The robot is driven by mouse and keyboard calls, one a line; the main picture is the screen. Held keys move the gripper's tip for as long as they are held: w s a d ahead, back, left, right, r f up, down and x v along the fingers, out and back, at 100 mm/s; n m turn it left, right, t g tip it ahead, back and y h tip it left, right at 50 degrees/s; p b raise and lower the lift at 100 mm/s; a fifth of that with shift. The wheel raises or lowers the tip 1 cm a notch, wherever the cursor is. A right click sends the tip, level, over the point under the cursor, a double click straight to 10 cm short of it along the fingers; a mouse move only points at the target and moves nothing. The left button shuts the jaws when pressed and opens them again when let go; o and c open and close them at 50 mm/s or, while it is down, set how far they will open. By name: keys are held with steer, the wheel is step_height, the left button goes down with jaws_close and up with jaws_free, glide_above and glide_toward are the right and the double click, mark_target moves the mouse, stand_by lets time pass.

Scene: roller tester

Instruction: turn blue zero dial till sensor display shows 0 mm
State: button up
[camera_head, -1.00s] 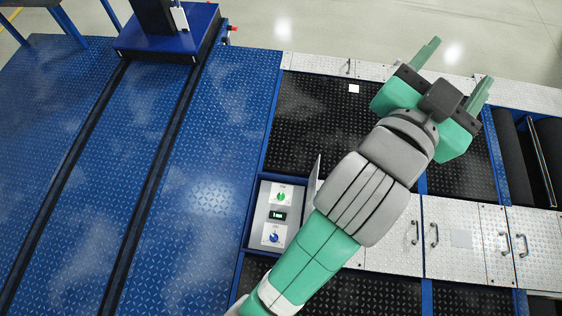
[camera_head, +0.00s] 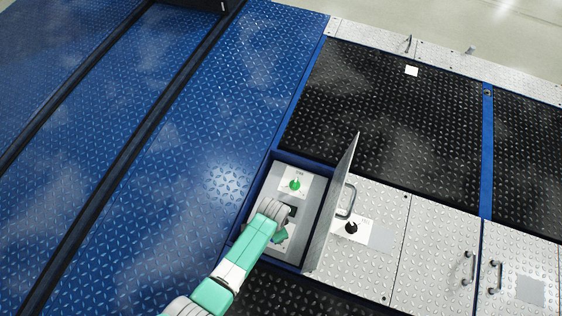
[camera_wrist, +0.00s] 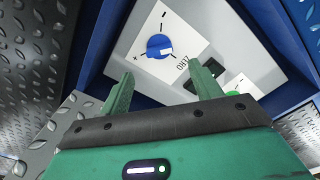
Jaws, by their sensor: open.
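The blue zero dial (camera_wrist: 160,46) sits on a white plate with minus and plus marks, inside the recessed box. It shows in the wrist view just beyond my fingertips; in the head view my arm hides it. My gripper (camera_wrist: 160,70) is open and empty, one finger toward each side of the dial and apart from it. In the head view my gripper (camera_head: 280,236) is over the lower part of the box. The dark sensor display (camera_wrist: 214,68) is partly hidden by my right finger, and its reading cannot be read.
A green dial (camera_head: 294,185) is on a second plate in the box. The box's open lid (camera_head: 333,205) stands upright along its right side. A black knob (camera_head: 351,228) is on the metal panel to the right. Blue walls enclose the box.

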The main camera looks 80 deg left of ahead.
step_height(320, 180, down, 8)
steer(key=b, duration=0.5)
steer(key=shift+r, duration=0.1)
